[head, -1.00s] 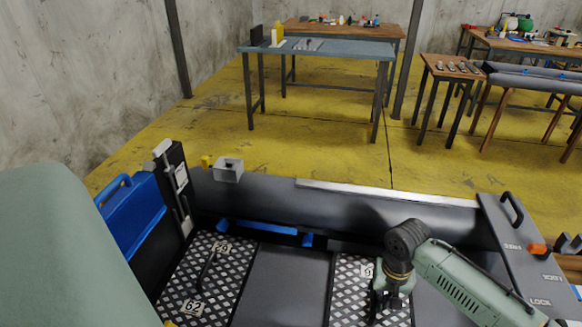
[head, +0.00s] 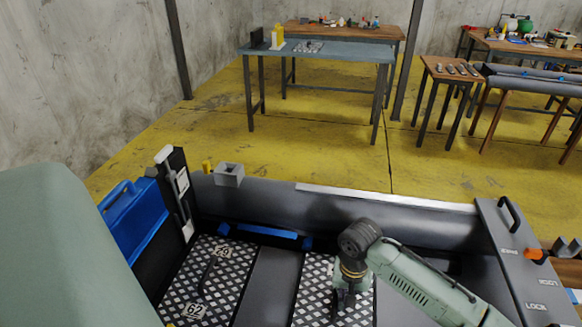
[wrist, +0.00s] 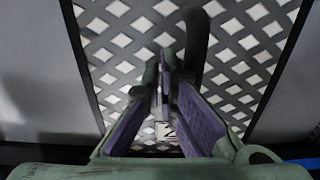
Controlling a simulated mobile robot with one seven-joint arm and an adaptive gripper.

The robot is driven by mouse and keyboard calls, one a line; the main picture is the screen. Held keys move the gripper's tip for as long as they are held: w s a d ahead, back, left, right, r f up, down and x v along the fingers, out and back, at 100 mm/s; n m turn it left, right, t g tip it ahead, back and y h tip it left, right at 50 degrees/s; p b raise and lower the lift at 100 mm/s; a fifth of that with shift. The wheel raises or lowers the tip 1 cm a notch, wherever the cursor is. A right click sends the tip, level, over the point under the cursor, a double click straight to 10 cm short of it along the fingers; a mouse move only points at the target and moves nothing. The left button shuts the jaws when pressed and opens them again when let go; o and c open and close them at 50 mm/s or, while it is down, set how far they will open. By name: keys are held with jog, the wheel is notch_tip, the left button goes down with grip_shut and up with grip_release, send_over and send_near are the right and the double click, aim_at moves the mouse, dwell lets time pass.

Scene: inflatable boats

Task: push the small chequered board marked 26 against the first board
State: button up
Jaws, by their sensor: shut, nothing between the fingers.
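The small chequered board (head: 306,306) lies on the boat floor under my gripper (head: 340,308). Its tag is hidden by my gripper in the head view; in the wrist view, part of a white tag (wrist: 165,131) with a "2" shows between the fingers. The board (wrist: 118,30) fills the middle of the wrist view. My gripper (wrist: 163,85) is shut and empty, pointing down at the board; contact cannot be told. The other chequered board (head: 215,290), with tags reading 62 and 29, lies at the left. A strip of bare grey floor (head: 270,285) separates the boards.
The boat's dark side tube (head: 400,212) runs behind the boards, with a blue bar (head: 262,230) along its foot. A blue case (head: 132,220) stands at left. A grey panel with a handle (head: 520,250) stands at right.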

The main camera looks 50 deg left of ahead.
aim_at(304, 297)
jog(key=shift+s+a, duration=1.2)
jog(key=shift+a, duration=0.6)
jog(key=shift+s+a, duration=1.2)
jog(key=shift+a, duration=0.55)
jog(key=shift+s+a, duration=1.2)
jog(key=shift+a, duration=0.6)
jog(key=shift+w+d, duration=0.65)
jog(key=shift+d, duration=0.3)
notch_tip(304, 297, up, 9)
